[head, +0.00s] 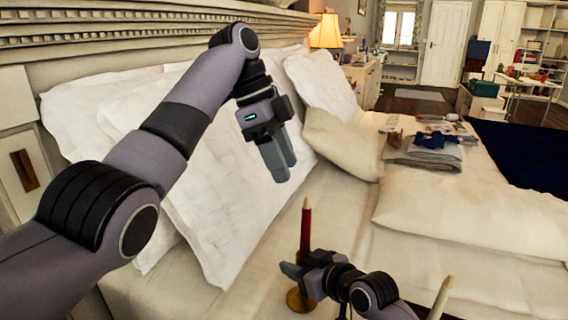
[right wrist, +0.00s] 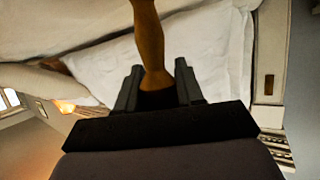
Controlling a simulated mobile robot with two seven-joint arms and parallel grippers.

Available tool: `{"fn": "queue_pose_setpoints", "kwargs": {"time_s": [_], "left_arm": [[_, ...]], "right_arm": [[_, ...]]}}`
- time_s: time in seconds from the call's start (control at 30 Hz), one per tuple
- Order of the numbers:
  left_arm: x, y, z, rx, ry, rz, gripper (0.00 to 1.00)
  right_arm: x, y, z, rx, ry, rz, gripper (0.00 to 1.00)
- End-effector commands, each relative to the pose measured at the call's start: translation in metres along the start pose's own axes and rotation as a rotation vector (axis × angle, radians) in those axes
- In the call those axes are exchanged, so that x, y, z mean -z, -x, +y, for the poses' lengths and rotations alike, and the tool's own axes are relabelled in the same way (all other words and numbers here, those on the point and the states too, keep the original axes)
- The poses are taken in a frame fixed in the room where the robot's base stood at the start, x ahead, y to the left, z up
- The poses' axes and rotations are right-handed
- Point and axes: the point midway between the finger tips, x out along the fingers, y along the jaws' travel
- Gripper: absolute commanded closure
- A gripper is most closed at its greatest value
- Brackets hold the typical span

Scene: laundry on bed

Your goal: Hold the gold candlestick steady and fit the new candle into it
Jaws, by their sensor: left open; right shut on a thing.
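The gold candlestick shows its round base (head: 299,300) low in the head view. My right gripper (head: 297,274) is shut on its stem, and the gold stem (right wrist: 151,45) also shows between the fingers in the right wrist view. A dark red candle (head: 305,232) with a pale tip stands upright directly above that gripper. Its lower end is hidden, so I cannot tell how it is seated. A cream candle (head: 441,297) shows at the bottom right, cut off by the frame edge. My left gripper (head: 284,172) is open and empty, pointing down, higher up and behind the red candle.
Large white pillows (head: 215,170) lean on the carved headboard (head: 100,40) close behind my left arm. Folded grey and blue laundry (head: 422,152) lies on the bed farther right. A lit lamp (head: 326,35) stands beyond the bed. The sheet (head: 400,250) right of the candlestick is mostly clear.

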Motion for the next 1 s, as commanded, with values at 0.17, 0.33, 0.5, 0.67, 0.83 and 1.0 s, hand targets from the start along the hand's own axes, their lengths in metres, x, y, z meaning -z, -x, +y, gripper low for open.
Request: {"fn": "queue_pose_setpoints", "kwargs": {"time_s": [0.17, 0.33, 0.5, 0.67, 0.83, 1.0], "left_arm": [[0.000, 0.000, 0.000, 0.000, 0.000, 0.000, 0.51], [0.000, 0.000, 0.000, 0.000, 0.000, 0.000, 0.51], [0.000, 0.000, 0.000, 0.000, 0.000, 0.000, 0.51], [0.000, 0.000, 0.000, 0.000, 0.000, 0.000, 0.51], [0.000, 0.000, 0.000, 0.000, 0.000, 0.000, 0.51], [0.000, 0.000, 0.000, 0.000, 0.000, 0.000, 0.51]], "right_arm": [[0.001, 0.000, 0.000, 0.000, 0.000, 0.003, 1.00], [0.001, 0.000, 0.000, 0.000, 0.000, 0.003, 0.33], [0.001, 0.000, 0.000, 0.000, 0.000, 0.002, 0.33], [0.000, 0.002, 0.000, 0.000, 0.000, 0.001, 0.33], [0.000, 0.015, 0.001, -0.001, 0.000, 0.001, 0.33], [0.000, 0.038, 0.001, -0.002, 0.001, 0.002, 0.33]]}}
